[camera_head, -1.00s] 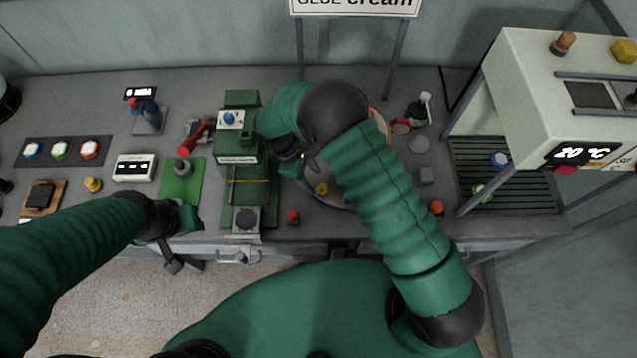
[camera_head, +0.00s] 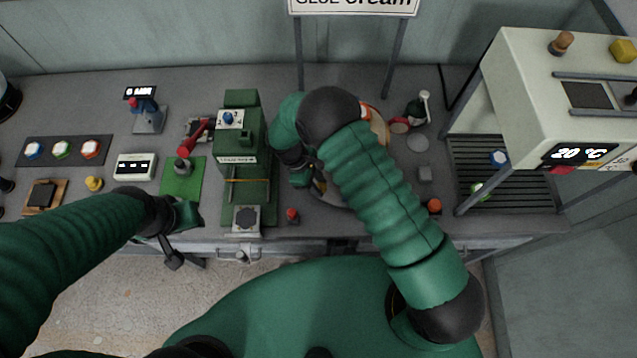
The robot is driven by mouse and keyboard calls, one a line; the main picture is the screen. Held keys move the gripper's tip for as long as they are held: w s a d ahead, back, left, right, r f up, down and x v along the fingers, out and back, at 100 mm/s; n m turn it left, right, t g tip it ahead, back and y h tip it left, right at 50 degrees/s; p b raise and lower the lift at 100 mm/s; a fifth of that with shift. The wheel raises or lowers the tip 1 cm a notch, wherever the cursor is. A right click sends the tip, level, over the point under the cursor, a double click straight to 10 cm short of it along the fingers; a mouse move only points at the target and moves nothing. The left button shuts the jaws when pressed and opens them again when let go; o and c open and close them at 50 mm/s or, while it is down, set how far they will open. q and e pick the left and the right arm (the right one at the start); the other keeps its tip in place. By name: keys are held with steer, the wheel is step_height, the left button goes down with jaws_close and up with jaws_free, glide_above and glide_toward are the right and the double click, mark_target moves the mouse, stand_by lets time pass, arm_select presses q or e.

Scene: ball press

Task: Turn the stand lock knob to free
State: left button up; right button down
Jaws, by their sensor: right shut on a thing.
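My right gripper (camera_head: 302,178) points down at the left edge of a round stand (camera_head: 325,196) at the middle of the bench. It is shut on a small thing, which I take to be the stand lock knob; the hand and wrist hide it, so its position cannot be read. The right forearm covers most of the stand. The green press (camera_head: 240,150) stands just left of the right gripper. My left gripper (camera_head: 173,258) hangs at the bench's front edge, far from the stand; its jaws are too unclear to judge.
A small red-topped knob (camera_head: 292,215) stands at the front, right of the press. A white cabinet on legs (camera_head: 530,110) is at the right. The left of the bench holds buttons (camera_head: 62,150) and a display box (camera_head: 135,166).

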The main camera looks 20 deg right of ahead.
steer(key=shift+s+d+r+n+t+h, duration=0.1)
steer(key=shift+n+t+h, duration=0.3)
steer(key=shift+n, duration=0.9)
steer(key=c, duration=1.3)
jaws_free()
steer(key=shift+o, duration=1.2)
steer(key=b+v, duration=0.2)
steer(key=v, duration=1.4)
steer(key=shift+r+b, duration=0.35)
steer(key=shift+r, duration=0.1)
